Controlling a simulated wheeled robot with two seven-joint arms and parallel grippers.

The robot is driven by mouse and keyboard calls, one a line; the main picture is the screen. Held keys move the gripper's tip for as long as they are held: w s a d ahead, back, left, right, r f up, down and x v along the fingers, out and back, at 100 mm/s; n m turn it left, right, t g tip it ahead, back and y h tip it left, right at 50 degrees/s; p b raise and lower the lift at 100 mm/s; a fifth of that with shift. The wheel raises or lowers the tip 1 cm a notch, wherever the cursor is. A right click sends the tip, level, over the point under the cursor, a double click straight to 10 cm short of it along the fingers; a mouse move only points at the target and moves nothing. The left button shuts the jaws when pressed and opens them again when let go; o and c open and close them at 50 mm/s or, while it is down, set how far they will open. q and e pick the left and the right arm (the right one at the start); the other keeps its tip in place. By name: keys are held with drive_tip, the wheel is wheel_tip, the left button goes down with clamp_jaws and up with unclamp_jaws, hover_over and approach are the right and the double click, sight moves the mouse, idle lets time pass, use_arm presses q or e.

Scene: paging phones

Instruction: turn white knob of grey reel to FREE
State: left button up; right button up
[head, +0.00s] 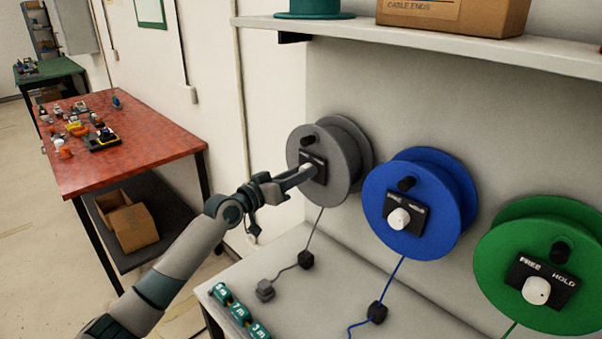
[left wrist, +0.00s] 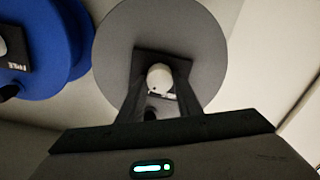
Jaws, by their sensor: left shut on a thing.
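The grey reel (head: 332,150) is mounted on the wall at the left of a row of reels. In the left wrist view the grey reel (left wrist: 205,50) fills the upper middle, with its white knob (left wrist: 159,77) on a dark plate. My left gripper (head: 309,170) reaches the plate from the left and is shut on the white knob (head: 306,167). In the left wrist view its two fingers (left wrist: 160,85) stand on either side of the knob. The knob's mark and the plate's lettering are too small or covered to read. My right gripper is not in view.
The blue reel (head: 450,190) and green reel (head: 575,230) hang to the right, each with its own white knob. A shelf (head: 430,39) runs above. A red table (head: 150,145) stands at left.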

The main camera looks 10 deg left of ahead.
use_arm(q)
drive_tip(key=shift+a+f+n+p, duration=0.15)
drive_tip(key=shift+n+p, duration=1.2)
drive_tip(key=shift+n, duration=2.15)
drive_tip(key=shift+d+f+n+p, duration=0.1)
drive_tip(key=shift+n+p, duration=1.2)
drive_tip(key=shift+n, duration=2.2)
drive_tip(key=o, duration=1)
drive_tip(key=shift+o, duration=0.2)
drive_tip(key=shift+a, duration=0.1)
drive_tip(key=b+v, duration=0.5)
drive_tip(key=v, duration=1.2)
